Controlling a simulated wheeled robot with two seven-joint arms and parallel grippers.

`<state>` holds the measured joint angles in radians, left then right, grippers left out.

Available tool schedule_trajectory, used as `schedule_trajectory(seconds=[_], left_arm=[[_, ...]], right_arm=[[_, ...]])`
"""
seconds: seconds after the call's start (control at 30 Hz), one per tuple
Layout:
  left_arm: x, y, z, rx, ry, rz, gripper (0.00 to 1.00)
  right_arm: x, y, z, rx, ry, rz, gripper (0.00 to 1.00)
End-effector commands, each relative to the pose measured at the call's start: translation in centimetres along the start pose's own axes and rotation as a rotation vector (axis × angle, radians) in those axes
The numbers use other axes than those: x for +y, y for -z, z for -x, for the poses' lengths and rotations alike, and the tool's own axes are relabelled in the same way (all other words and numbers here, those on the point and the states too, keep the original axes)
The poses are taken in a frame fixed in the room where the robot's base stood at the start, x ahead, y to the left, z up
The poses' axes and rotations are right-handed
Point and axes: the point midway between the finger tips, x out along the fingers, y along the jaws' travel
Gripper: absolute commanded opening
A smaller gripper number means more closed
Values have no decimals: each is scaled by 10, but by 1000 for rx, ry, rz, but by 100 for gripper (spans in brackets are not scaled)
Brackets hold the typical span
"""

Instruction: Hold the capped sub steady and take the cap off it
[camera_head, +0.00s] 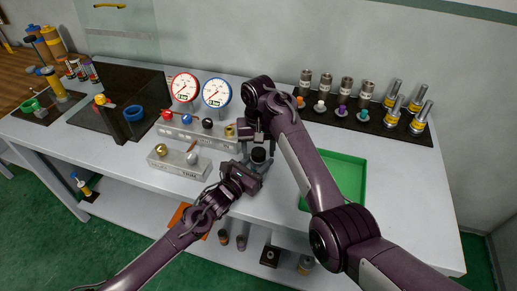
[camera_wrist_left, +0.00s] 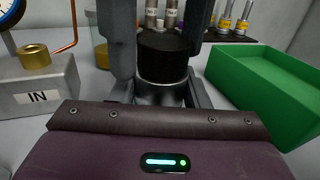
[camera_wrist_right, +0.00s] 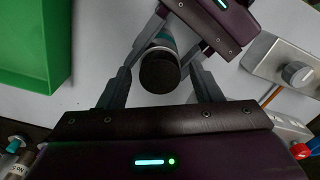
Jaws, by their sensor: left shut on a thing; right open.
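The capped sub is a metal cylinder with a black ribbed cap. In the left wrist view its metal body (camera_wrist_left: 161,92) stands upright between the fingers of my left gripper (camera_wrist_left: 160,95), which is shut on it. The black cap (camera_wrist_left: 163,56) sits on top of the body. In the head view the black cap (camera_head: 258,155) shows between both grippers. My right gripper (camera_wrist_right: 155,85) is above it, fingers open on either side of the cap, apart from it. In the right wrist view the cap (camera_wrist_right: 159,72) is seen from above.
A green tray (camera_head: 345,180) lies to the right of the sub. Manifold blocks (camera_head: 178,161) and two gauges (camera_head: 216,92) stand to the left. A dark mat with several fittings (camera_head: 340,118) lies at the back right. The front right tabletop (camera_head: 405,205) is clear.

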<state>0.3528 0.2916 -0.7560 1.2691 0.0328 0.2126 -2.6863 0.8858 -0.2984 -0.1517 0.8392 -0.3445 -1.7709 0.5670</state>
Motion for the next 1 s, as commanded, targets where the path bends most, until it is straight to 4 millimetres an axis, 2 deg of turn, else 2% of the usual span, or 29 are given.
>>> schedule_trajectory(seconds=[0.3,0.37,0.4,0.5,0.57,0.9,1.0], left_arm=[[0,0,0,-1,0,0,0],[0,0,0,-1,-1,0,0],[0,0,0,-1,-1,0,0],[0,-1,0,-1,-1,0,0],[0,-1,0,-1,-1,0,0],[0,-1,0,-1,-1,0,0],[0,-1,0,-1,-1,0,0]], right_arm=[[0,0,39,2,1,-1,59],[0,0,42,2,1,0,59],[0,0,44,1,1,-1,55],[0,0,46,1,1,-36,55],[0,0,48,2,1,-96,55],[0,0,73,2,0,-652,55],[0,0,76,1,1,-751,55]])
